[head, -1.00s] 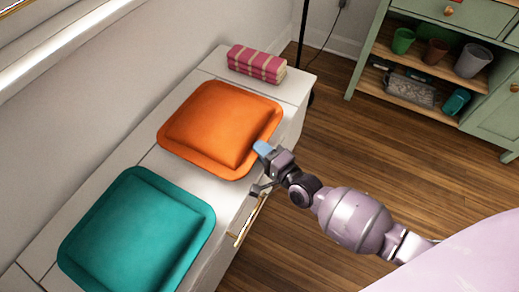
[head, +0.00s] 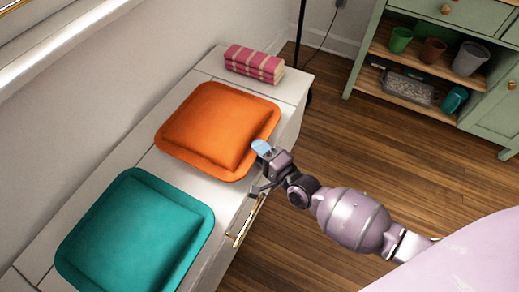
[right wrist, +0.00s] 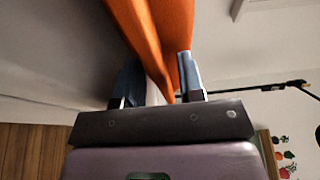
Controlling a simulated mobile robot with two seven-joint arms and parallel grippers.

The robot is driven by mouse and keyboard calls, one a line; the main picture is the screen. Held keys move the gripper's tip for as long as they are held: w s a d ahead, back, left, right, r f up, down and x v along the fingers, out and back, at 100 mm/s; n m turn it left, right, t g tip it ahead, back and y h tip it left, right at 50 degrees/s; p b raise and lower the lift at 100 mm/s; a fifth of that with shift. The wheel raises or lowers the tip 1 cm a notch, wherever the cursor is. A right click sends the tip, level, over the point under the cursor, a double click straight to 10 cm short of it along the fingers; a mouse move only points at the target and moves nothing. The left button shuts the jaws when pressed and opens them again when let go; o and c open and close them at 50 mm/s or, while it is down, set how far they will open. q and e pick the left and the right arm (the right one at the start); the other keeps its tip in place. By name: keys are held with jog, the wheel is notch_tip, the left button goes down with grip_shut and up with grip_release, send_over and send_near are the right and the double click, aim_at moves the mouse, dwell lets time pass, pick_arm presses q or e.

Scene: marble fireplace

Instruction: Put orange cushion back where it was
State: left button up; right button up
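The orange cushion (head: 217,125) lies on the long white bench (head: 207,184), its right edge near the bench's front edge. My right gripper (head: 261,168) is at this edge, with one blue-tipped finger over the rim and the other lower down. In the right wrist view, the orange cushion (right wrist: 160,30) reaches between the spread fingers of my right gripper (right wrist: 158,82). Its rim is close to the right finger, with a gap to the left one. Whether they touch is not clear. My left gripper is not in view.
A teal cushion (head: 135,235) lies nearer on the bench. A gold handle (head: 246,222) is on the bench front. A green cabinet (head: 480,105) with pots stands at right. Wood floor (head: 370,155) between is clear.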

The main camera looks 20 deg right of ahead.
jog(key=shift+s+d+r, duration=0.1)
jog(key=shift+s+r, duration=0.05)
jog(key=shift+r, duration=0.1)
pick_arm(q)
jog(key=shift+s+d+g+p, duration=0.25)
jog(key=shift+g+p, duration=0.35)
jog(key=shift+p, duration=0.6)
pick_arm(e)
jog(key=v, duration=1.1)
jog(key=shift+s+f, duration=0.15)
jog(key=shift+s, duration=0.2)
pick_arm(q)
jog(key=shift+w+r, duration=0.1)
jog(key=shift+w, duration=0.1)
